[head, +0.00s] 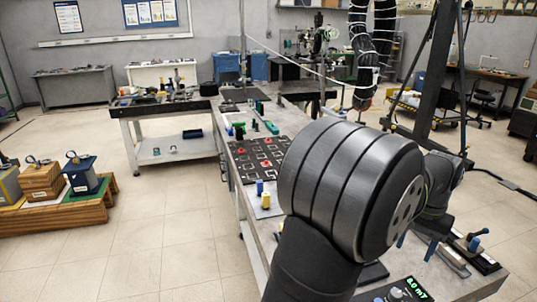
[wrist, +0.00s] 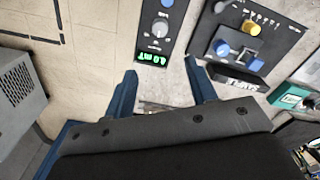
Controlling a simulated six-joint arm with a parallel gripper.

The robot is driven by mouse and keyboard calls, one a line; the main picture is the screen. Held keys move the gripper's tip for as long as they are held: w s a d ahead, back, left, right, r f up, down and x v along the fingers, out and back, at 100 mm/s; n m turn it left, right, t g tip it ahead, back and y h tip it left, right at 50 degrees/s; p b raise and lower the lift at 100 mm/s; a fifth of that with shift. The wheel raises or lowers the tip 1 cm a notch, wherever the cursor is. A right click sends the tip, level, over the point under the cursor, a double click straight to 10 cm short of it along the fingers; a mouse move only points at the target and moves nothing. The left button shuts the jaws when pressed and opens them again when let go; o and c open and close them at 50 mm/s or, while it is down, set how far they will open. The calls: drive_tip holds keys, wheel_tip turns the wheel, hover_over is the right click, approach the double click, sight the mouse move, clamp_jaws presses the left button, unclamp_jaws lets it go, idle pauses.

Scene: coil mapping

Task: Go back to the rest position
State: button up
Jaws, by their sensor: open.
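My gripper (wrist: 163,82) shows in the wrist view with its two blue fingers wide apart and nothing between them. Bare grey bench top lies under the fingertips. Just beyond them is a black control box (wrist: 167,15) with a grey knob and a lit green display (wrist: 152,58). The display (head: 414,284) is partly in view at the bottom, reading about 6.0 mT.
A dark panel (wrist: 233,28) with blue and yellow knobs lies right of the fingers, near a green-fronted box (wrist: 290,98). A dark patterned mat (head: 247,170), a yellow piece (head: 266,201) and a blue piece (head: 260,186) are on the bench. Open floor (head: 160,230) lies left.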

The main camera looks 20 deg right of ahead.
sight(397, 293)
drive_tip(key=shift+f, duration=0.1)
wheel_tip(397, 293, down, 17)
drive_tip(key=shift+f, duration=0.15)
idle(0.4)
drive_tip(key=shift+f, duration=0.2)
drive_tip(key=shift+r+n, duration=0.25)
drive_tip(key=shift+n, duration=0.55)
drive_tip(key=n, duration=0.7)
drive_tip(key=shift+r, duration=3.2)
